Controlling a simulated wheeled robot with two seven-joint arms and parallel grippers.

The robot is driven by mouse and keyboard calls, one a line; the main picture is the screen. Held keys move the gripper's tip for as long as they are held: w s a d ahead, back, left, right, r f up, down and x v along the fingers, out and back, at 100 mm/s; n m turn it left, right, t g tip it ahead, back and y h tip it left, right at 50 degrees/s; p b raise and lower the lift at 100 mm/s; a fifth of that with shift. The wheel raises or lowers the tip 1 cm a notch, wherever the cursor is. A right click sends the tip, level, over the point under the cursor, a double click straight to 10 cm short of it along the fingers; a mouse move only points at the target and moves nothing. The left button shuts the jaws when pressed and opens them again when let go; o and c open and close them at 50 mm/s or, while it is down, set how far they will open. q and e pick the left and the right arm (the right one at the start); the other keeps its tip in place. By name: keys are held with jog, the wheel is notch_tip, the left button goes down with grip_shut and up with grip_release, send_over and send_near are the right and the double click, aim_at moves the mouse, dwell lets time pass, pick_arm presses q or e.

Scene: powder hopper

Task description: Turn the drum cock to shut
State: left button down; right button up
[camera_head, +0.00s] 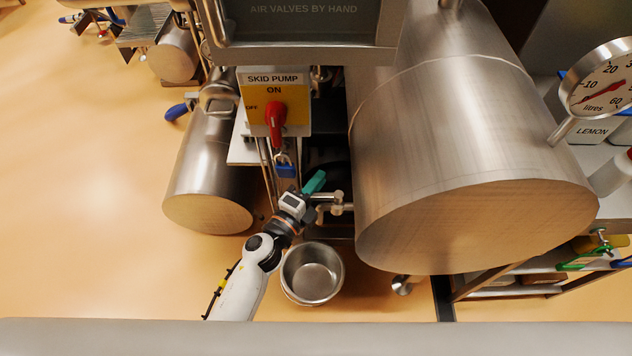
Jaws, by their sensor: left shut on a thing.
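The large steel drum (470,150) lies on its side at the right of the middle. A small metal cock (340,206) shows low at its left side. A teal lever handle (315,181) sticks up just above the cock, and looks to be the cock's handle. My left gripper (308,194) reaches up from below and is shut on the teal handle. The gripper hides the handle's lower part and some of the cock's body. My right gripper is not in view.
An open steel pot (313,274) stands on the floor below the cock, close to my left forearm. The skid pump switch box (273,103) with a red knob is above. A litres dial (598,82) is at the right. A smaller steel cylinder (205,180) is at the left. Floor at far left is clear.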

pick_arm(q)
jog(key=shift+f, duration=0.1)
dwell(0.7)
jog(key=c, duration=1.3)
grip_release()
jog(key=shift+c, duration=0.2)
jog(key=shift+s, duration=0.1)
jog(key=b+v, duration=0.1)
jog(key=v, duration=1.1)
